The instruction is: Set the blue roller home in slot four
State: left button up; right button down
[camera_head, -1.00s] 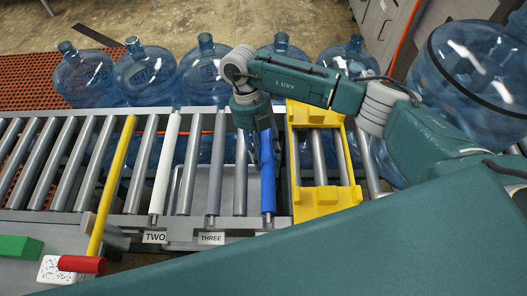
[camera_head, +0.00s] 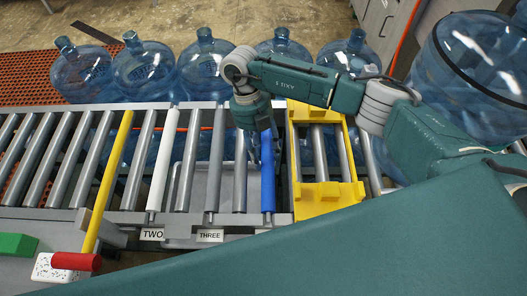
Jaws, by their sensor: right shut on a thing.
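The blue roller (camera_head: 268,185) lies lengthwise across the conveyor, left of the yellow frame and right of the THREE label (camera_head: 210,236). Its near end is at the conveyor's front rail; I cannot tell whether it is seated in its slot. My right gripper (camera_head: 254,155) comes down from above and is shut on the blue roller near its upper part. The roller's far end is hidden behind the gripper. No label for slot four shows. My left gripper is not in view.
A yellow frame (camera_head: 328,197) stands just right of the roller. A white roller (camera_head: 162,165) and grey rollers lie to the left, with a yellow bar (camera_head: 106,185). Several blue jugs (camera_head: 206,62) line the back. A green block (camera_head: 16,244) and a red cylinder (camera_head: 76,261) are at lower left.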

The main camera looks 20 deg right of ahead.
jog(key=shift+f, duration=0.1)
jog(key=c, duration=0.9)
grip_release()
jog(key=v, duration=1.2)
